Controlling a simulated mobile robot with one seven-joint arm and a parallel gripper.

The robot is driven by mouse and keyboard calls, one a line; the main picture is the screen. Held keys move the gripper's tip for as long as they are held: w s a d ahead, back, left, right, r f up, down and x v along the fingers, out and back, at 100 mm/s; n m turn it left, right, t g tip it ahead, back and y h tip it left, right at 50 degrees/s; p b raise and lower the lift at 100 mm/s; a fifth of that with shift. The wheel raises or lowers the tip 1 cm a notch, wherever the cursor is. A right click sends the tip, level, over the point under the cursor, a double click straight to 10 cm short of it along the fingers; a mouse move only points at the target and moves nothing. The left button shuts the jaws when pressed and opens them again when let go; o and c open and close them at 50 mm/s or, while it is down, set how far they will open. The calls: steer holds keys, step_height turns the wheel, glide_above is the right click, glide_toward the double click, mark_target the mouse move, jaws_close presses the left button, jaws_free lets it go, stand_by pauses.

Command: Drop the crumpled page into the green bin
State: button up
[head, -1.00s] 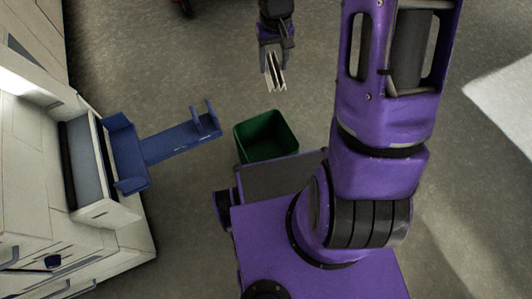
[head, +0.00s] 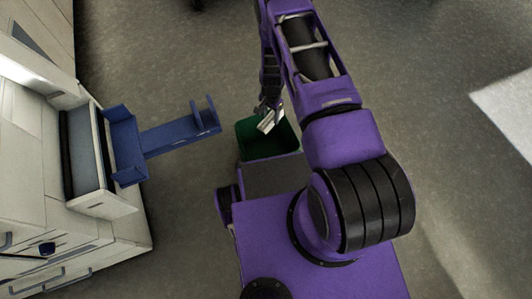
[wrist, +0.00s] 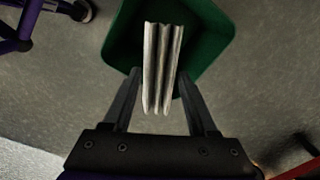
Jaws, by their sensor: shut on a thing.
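The crumpled page (wrist: 161,70) is a pale, pleated piece of paper between my gripper's two dark fingers in the wrist view. My gripper (head: 266,112) is shut on it. In the head view the page (head: 269,122) shows as a small white folded piece at the gripper's tip. The green bin (head: 286,139) stands on the floor, and the page overlaps its opening in the picture. In the wrist view the bin (wrist: 212,42) lies behind the page, its open top facing me. The exact height of the page over the rim is hard to tell.
A white machine (head: 95,205) with a blue tray (head: 165,138) reaching out stands left of the bin. A white patch (head: 505,105) lies on the floor at the right. The grey floor around the bin is mostly clear.

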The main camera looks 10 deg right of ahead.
steer(key=shift+s+d+f, duration=0.1)
steer(key=shift+f, duration=0.5)
steer(key=shift+s+d+f, duration=0.1)
steer(key=shift+f, duration=0.45)
steer(key=shift+f+b, duration=1.85)
steer(key=shift+f, duration=0.8)
steer(key=o, duration=1.4)
steer(key=shift+c, duration=0.2)
steer(key=shift+r, duration=0.1)
step_height(320, 180, up, 17)
steer(key=p, duration=0.2)
steer(key=shift+r+p, duration=0.15)
steer(key=shift+p, duration=0.25)
